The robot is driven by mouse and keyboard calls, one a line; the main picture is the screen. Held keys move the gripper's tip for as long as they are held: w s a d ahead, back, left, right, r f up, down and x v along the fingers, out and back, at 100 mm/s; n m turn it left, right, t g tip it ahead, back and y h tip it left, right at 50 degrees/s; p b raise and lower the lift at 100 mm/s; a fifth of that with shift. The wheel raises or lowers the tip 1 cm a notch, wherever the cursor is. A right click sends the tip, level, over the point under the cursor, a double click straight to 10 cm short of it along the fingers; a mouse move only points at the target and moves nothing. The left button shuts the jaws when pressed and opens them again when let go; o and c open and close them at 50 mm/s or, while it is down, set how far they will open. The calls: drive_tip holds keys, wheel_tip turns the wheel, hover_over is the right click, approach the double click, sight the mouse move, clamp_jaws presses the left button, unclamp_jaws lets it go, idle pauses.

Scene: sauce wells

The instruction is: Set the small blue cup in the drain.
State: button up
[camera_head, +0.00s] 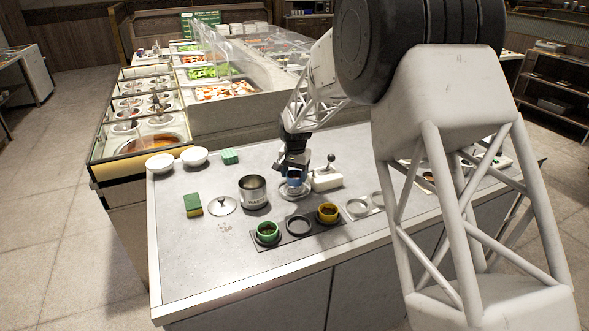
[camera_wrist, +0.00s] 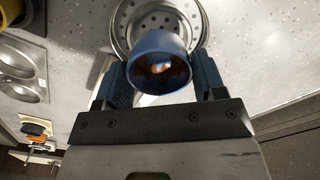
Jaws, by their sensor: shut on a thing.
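The small blue cup (camera_head: 294,176) is held in my gripper (camera_head: 292,163), over the round drain (camera_head: 293,193) on the counter. In the wrist view, the cup (camera_wrist: 158,68) sits between the two dark fingers of my gripper (camera_wrist: 161,82), one on each side. Its open mouth faces the camera and something brownish or bright shows inside. The perforated metal drain (camera_wrist: 121,28) lies behind the cup and is partly hidden by it. I cannot tell whether the cup's bottom touches the drain.
A dark tray (camera_head: 283,243) with a green cup (camera_head: 267,233), an empty ring and a yellow cup (camera_head: 327,213) lies in front. A metal waste pot (camera_head: 254,193) stands left of the drain; a white block with a lever (camera_head: 326,180) stands right. A lid (camera_head: 222,206) and sponge (camera_head: 193,205) lie further left.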

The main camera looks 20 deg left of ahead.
drive_tip(key=shift+f, duration=1.15)
drive_tip(key=shift+f, duration=0.5)
idle(0.6)
drive_tip(key=o, duration=1)
drive_tip(key=shift+r, duration=0.1)
drive_tip(key=shift+r, duration=3.9)
drive_tip(key=shift+d, duration=0.1)
